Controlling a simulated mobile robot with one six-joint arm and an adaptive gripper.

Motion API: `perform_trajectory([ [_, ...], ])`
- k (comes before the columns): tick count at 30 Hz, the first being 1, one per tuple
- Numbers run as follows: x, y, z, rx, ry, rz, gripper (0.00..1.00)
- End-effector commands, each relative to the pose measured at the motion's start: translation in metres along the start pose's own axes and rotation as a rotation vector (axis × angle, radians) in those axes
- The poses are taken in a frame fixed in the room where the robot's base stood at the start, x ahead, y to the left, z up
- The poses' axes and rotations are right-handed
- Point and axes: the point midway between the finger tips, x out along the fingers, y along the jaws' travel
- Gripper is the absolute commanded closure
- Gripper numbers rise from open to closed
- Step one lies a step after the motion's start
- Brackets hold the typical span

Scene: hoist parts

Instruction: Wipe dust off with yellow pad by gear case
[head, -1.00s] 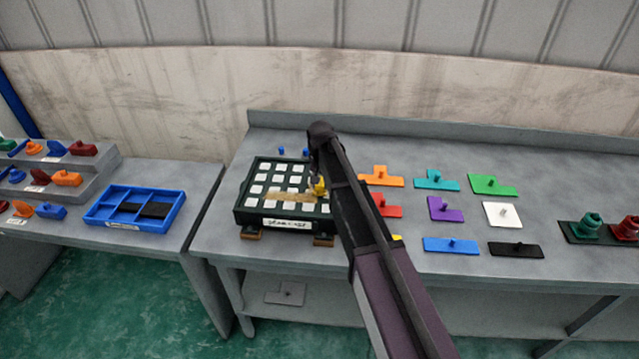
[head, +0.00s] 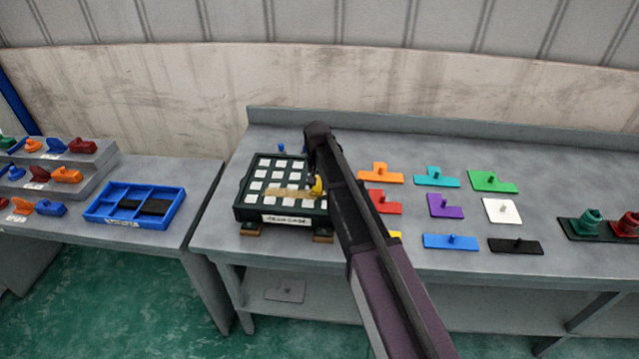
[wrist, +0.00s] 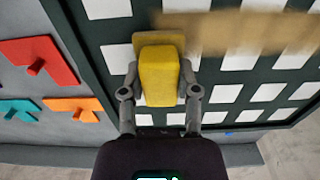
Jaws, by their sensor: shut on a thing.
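The gear case (head: 280,218) is a dark green box with rows of white squares on top and a label on its front. A tan dust streak (head: 285,193) lies across the squares; it also shows in the wrist view (wrist: 240,32). My gripper (wrist: 160,88) is shut on the yellow pad (wrist: 158,80), with a finger on each side of its block. The pad's tan base (wrist: 150,40) is over the top of the case at the end of the streak. I cannot tell whether it touches. In the head view my arm partly hides the pad (head: 318,185).
Coloured plates with knobs lie to the right, including a red one (head: 385,203) and an orange one (head: 378,173). A blue divided tray (head: 106,219) sits on the left table. A gap separates the two tables.

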Motion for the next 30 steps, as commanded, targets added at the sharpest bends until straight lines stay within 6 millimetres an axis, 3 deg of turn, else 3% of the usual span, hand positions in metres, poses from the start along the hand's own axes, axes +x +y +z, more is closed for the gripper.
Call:
perform_trajectory([
  [13, -0.002, -0.028, -0.001, -0.001, 0.001, -0.001, 1.00],
  [30, -0.001, -0.033, -0.001, -0.001, 0.002, -0.001, 1.00],
])
